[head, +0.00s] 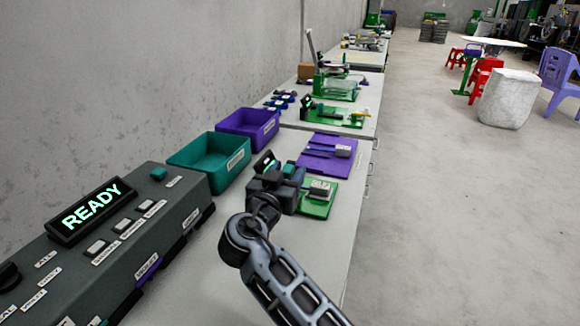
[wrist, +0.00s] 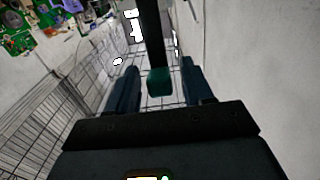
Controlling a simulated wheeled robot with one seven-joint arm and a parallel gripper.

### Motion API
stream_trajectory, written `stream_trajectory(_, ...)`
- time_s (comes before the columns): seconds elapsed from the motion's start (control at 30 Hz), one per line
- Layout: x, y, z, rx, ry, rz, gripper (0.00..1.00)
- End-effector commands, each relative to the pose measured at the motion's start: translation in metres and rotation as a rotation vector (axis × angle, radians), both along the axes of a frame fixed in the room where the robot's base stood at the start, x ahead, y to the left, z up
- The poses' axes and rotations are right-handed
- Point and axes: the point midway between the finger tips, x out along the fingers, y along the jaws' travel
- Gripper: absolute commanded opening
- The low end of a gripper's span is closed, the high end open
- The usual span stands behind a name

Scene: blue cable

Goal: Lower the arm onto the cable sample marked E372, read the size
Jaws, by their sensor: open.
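My gripper (head: 276,182) is over the bench in the head view, a dark body with a small teal part, close to the left edge of a green board (head: 316,209). In the wrist view my gripper (wrist: 160,88) has its two dark fingers apart, with a teal-tipped bar between them and nothing held. A pale block (head: 320,188) sits on the green board. A purple board (head: 324,161) behind it carries another pale block (head: 343,151). No label E372 is legible, and I cannot make out which piece is the cable sample.
A dark console with a lit READY display (head: 91,211) stands front left. A teal bin (head: 212,163) and a purple bin (head: 248,130) line the wall. Green apparatus (head: 335,113) stands farther along the bench. The floor right of the bench is clear nearby.

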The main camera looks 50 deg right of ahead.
Motion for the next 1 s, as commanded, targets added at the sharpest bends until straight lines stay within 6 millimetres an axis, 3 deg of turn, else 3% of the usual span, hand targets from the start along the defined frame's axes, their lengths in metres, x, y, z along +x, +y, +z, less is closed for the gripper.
stream_trajectory(0.2, 0.006, -0.016, 0.000, 0.001, -0.001, 0.000, 0.51)
stream_trajectory(0.47, 0.006, -0.017, 0.000, 0.001, 0.000, 0.000, 0.51)
stream_trajectory(1.0, 0.006, -0.016, 0.000, 0.001, 0.000, 0.001, 0.00)
